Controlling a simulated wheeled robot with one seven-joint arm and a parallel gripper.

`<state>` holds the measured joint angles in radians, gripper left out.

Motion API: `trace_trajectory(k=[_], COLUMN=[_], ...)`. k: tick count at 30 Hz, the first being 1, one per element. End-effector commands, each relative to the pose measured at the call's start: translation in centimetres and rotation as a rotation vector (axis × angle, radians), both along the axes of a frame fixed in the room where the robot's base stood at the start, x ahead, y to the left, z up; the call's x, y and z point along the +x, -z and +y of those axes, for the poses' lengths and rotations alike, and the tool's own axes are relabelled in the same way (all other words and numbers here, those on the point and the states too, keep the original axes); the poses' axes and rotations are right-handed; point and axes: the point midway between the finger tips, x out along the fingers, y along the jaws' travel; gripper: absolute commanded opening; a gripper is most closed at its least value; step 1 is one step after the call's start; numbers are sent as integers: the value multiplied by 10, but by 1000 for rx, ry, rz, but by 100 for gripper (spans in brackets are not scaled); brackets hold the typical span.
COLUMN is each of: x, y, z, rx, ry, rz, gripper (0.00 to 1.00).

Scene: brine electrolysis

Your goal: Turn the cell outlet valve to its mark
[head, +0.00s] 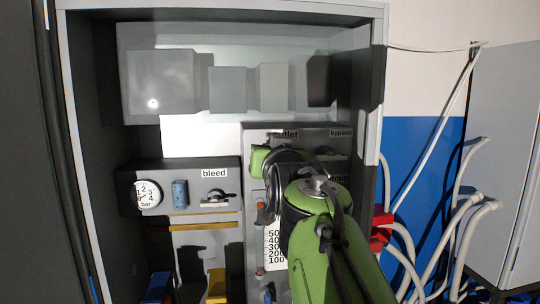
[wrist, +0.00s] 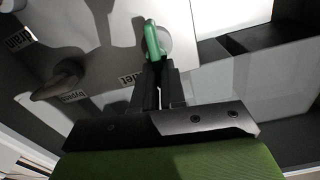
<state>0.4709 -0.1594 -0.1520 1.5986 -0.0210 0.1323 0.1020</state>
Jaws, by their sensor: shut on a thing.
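The cell outlet valve shows in the wrist view as a green handle (wrist: 152,40) on a pale round base against a light panel. My gripper (wrist: 155,75) is shut on the near end of this handle. The outlet label (wrist: 132,79) is partly covered by the fingers. In the head view the outlet label (head: 287,134) shows above my green arm, which hides the valve and my fingertips. I cannot make out the valve's mark in either view.
In the head view, a bleed panel (head: 222,182) with a pressure gauge (head: 147,194) is left of my arm. The cabinet's side frame (head: 371,110) is close on the right.

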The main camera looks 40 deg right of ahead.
Motion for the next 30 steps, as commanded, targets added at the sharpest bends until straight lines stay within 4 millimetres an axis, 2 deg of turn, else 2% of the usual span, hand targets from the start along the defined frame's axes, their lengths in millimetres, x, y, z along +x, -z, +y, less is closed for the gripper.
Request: trace_trajectory(k=[30], x=[-9], y=[12], z=[-12], rx=[772], ry=[0], rz=[-531], gripper=[0])
